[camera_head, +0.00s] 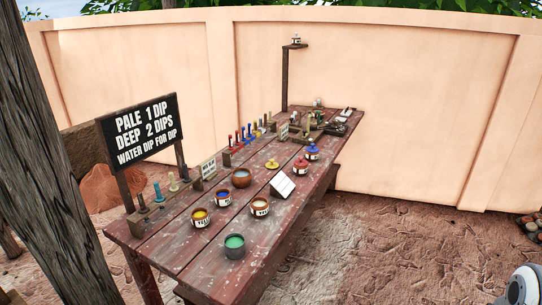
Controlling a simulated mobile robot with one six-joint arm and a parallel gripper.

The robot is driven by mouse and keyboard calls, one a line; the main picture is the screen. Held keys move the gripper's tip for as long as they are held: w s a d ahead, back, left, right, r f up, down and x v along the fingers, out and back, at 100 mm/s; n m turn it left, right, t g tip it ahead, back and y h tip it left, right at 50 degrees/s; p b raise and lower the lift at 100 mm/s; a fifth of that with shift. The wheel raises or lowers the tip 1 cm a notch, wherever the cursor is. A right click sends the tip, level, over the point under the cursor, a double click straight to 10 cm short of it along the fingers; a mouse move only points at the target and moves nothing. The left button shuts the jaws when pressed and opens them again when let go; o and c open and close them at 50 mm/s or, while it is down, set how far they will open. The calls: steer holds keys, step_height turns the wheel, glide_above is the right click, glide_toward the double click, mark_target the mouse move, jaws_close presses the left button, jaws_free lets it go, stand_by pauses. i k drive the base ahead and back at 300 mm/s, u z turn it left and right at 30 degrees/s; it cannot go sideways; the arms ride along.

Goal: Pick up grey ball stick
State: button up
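Several ball-topped sticks stand upright in a wooden rack (152,211) along the left edge of the wooden table (195,258). The nearest one, a dark greyish stick (141,203), looks most like the grey ball stick, but it is too small to be sure of its colour. A blue stick (158,193) and a cream stick (173,183) stand beyond it in the same row. My gripper is not in view; only a white and grey rounded part of my arm shows at the bottom right corner, well away from the table.
Open pots stand on the table: green (235,248), yellow (200,218), a brown bowl (241,178) and others. Coloured sticks (246,134) fill a farther rack. A black sign (142,130) stands behind the near rack. A trunk (48,170) rises at left. Ground (390,250) right of the table is clear.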

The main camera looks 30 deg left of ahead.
mark_target(187, 178)
steer(key=z, duration=0.05)
steer(key=i, duration=2.4)
steer(key=u, duration=3.55)
steer(key=i, duration=1)
steer(key=z, duration=0.15)
